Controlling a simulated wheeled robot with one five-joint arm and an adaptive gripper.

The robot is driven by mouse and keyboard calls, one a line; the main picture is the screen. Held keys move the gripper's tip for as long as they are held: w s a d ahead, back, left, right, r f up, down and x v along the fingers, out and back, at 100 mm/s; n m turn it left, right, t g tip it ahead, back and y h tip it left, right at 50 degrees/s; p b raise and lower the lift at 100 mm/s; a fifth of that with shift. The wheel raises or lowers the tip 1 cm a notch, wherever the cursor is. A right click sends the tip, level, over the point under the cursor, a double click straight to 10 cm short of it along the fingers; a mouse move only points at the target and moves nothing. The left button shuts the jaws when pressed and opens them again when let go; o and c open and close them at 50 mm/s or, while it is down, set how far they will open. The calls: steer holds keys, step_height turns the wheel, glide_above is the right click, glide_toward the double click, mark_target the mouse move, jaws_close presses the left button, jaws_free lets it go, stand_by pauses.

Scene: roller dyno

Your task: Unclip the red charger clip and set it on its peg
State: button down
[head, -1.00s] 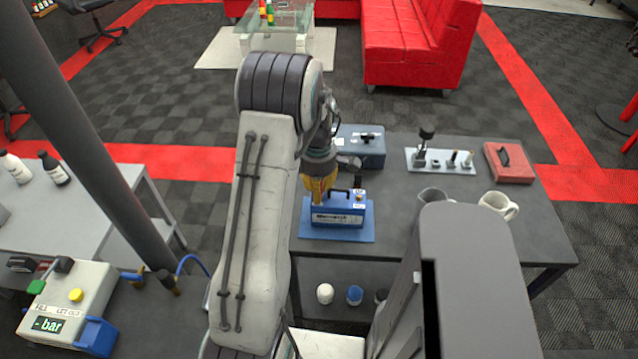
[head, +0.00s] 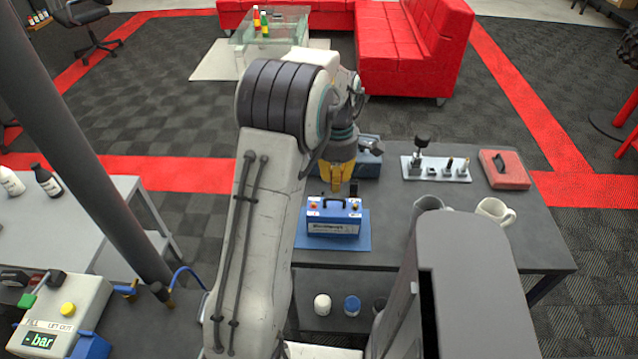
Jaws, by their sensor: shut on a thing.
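My gripper (head: 339,187) has yellow fingers and hangs just above the blue battery (head: 334,227), over its handle. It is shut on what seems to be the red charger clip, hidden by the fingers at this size. The battery stands on a blue mat (head: 363,241) on the dark table. A red spot (head: 314,205) shows at its top left and is uncovered. A small dark piece (head: 353,188) stands at its top right, beside my fingers. The light board with upright pegs (head: 437,175) lies at the back right; which peg is the clip's, I cannot tell.
A blue-grey case (head: 367,160) stands close behind my gripper. A red case (head: 504,170) lies right of the board. The table between battery and board is clear.

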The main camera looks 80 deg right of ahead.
steer(key=s+r, duration=0.3)
steer(key=s, duration=0.3)
steer(key=w+d+f+m+p, duration=0.1)
steer(key=w+d+f+m, duration=0.2)
steer(key=m, duration=0.9)
steer(key=w+d+f+m+p, duration=0.2)
steer(key=w+d+f+m, duration=0.2)
steer(key=m, duration=0.8)
steer(key=w+d+f+m+p, duration=0.1)
steer(key=w+d+f+m, duration=0.2)
steer(key=m, duration=0.8)
steer(key=shift+w+d+f+m+h, duration=0.1)
steer(key=shift+d+f+m+h, duration=0.1)
steer(key=shift+d, duration=0.3)
steer(key=shift+w+d+f+m+h, duration=0.1)
steer(key=shift+d+f+m+h, duration=0.1)
steer(key=shift+d, duration=0.3)
steer(key=shift+f, duration=0.1)
steer(key=shift+f, duration=0.1)
